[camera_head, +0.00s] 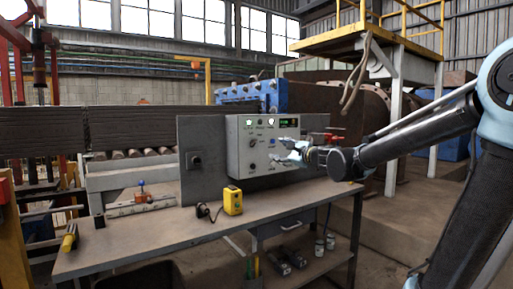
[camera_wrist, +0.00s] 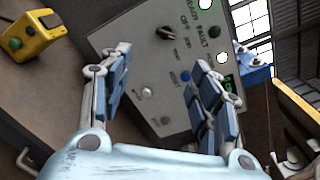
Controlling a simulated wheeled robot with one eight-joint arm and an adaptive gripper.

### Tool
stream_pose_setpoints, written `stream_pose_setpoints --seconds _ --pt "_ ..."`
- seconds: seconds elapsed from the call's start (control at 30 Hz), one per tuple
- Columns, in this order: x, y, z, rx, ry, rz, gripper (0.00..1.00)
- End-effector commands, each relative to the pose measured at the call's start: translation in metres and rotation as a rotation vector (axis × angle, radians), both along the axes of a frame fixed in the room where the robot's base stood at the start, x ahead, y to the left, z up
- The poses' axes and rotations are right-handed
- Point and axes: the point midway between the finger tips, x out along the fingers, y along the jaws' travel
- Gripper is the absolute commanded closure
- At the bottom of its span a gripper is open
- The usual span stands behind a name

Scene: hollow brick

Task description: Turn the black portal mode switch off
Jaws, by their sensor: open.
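The grey control box (camera_head: 240,160) stands upright at the back of the workbench, with labels, lights and controls on its face. A black rotary switch (camera_wrist: 165,33) shows in the wrist view near an "OFF" label, beyond my fingertips. I take it for the portal mode switch; its small label and exact setting are not readable. It also appears as a small dark knob in the head view (camera_head: 253,143). My gripper (camera_wrist: 162,75) is open and empty, its fingers spread in front of the box face. In the head view my gripper (camera_head: 297,153) is at the box's lower right.
A blue knob (camera_wrist: 186,76) and two pale buttons are on the same face. A red-handled part (camera_head: 335,139) is just right of my gripper. The front bench top is mostly clear.

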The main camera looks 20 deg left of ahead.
Motion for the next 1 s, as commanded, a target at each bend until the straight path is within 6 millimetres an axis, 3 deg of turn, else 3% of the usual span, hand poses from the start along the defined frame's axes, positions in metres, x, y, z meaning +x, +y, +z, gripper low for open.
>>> stream_pose_setpoints --seconds 0.37,1.0 --pt "0.020 0.022 0.006 0.078 0.058 -0.022 0.43" --pt "0.075 0.085 0.006 0.076 0.056 -0.021 0.43"
